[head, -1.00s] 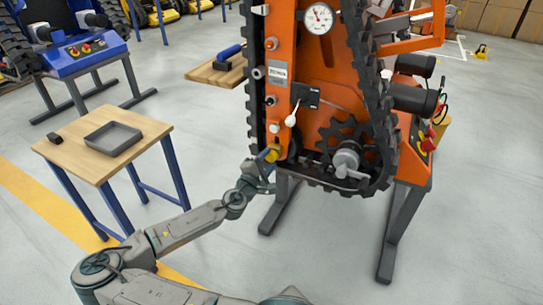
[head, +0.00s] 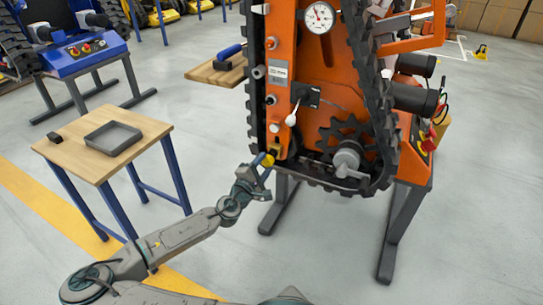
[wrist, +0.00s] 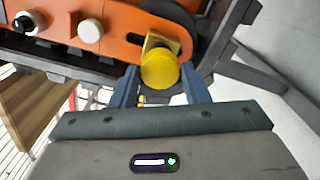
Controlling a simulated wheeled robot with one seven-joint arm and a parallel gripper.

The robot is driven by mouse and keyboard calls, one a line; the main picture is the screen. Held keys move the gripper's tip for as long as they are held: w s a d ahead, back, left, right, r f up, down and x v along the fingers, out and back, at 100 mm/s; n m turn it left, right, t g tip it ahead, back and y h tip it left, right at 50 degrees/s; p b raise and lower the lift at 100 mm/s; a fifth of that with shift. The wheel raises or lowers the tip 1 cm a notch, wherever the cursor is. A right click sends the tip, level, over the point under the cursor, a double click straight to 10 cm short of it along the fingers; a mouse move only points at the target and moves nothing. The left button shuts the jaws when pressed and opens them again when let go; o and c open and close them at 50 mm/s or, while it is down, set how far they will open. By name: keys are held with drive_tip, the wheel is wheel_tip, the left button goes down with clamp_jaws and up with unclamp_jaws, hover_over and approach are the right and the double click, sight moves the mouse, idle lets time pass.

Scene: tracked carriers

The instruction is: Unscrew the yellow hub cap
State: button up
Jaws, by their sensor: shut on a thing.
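The round yellow hub cap (head: 263,159) shows at the lower left of the orange tracked carrier (head: 285,75). In the wrist view the yellow cap (wrist: 160,70) sits between the two blue-grey fingers of my gripper (wrist: 161,84), its round face towards the camera. My gripper (head: 264,165) is shut on the cap. A darker yellow, squarish piece (wrist: 155,42) shows just behind the cap, close to a dark round part of the carrier. I cannot tell whether the cap still touches the hub behind it.
A small wooden table (head: 85,157) with a grey tray (head: 113,151) and a small black object (head: 54,139) stands at the left. A black toothed track surrounds the carrier. A white-knobbed lever (head: 292,119) is above the cap. Floor between table and carrier is clear.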

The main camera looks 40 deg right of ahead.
drive_tip(key=shift+v, duration=1.75)
drive_tip(key=shift+w+a, duration=0.1)
drive_tip(key=shift+c, duration=0.2)
